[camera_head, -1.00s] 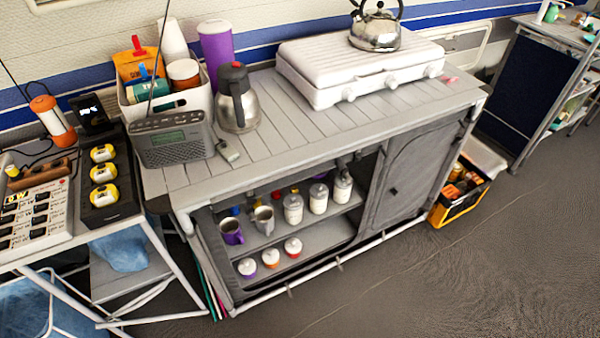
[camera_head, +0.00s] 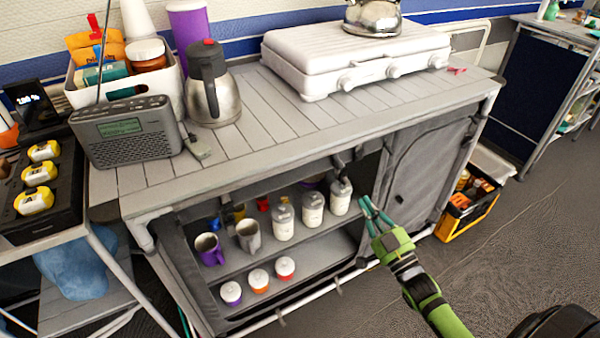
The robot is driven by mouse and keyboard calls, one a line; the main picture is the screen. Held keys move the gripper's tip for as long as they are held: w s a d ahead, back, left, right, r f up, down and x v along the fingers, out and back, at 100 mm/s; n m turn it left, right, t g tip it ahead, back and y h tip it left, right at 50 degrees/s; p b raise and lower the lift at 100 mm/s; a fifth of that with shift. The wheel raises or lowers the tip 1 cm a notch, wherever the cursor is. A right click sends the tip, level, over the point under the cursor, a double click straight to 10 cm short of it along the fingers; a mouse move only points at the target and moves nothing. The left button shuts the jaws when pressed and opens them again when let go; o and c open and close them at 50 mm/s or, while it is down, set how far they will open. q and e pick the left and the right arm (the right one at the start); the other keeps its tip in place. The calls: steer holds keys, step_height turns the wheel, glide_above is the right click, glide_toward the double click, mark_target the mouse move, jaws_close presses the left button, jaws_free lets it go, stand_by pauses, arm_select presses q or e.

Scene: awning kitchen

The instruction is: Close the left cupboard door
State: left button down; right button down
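The grey fabric cupboard stands under the slatted counter (camera_head: 270,130). Its left compartment is open, showing the shelf (camera_head: 265,252) with mugs and jars. A narrow dark grey panel (camera_head: 185,268) runs down the left side of the opening; I cannot tell whether it is the left door swung open or the side wall. The right door (camera_head: 425,175) is shut, with a small dark knob (camera_head: 398,199). My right gripper (camera_head: 367,207), green with teal fingers, is in front of the boundary between the opening and the right door. Its fingers look apart, with nothing between them. My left gripper is out of view.
On the counter are a radio (camera_head: 127,134), a steel jug (camera_head: 213,95), a white stove (camera_head: 350,58) and a kettle (camera_head: 373,17). A side table (camera_head: 60,245) stands close at the left. A yellow-black crate (camera_head: 465,214) sits right of the cupboard. Floor (camera_head: 520,240) is clear at right.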

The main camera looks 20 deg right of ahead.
mark_target(343, 166)
steer(key=shift+t+y, duration=0.3)
steer(key=x, duration=0.3)
steer(key=r+x, duration=0.1)
steer(key=x, duration=0.7)
steer(key=shift+s+a+r, duration=0.2)
steer(key=shift+a+r, duration=0.15)
steer(key=shift+r, duration=0.1)
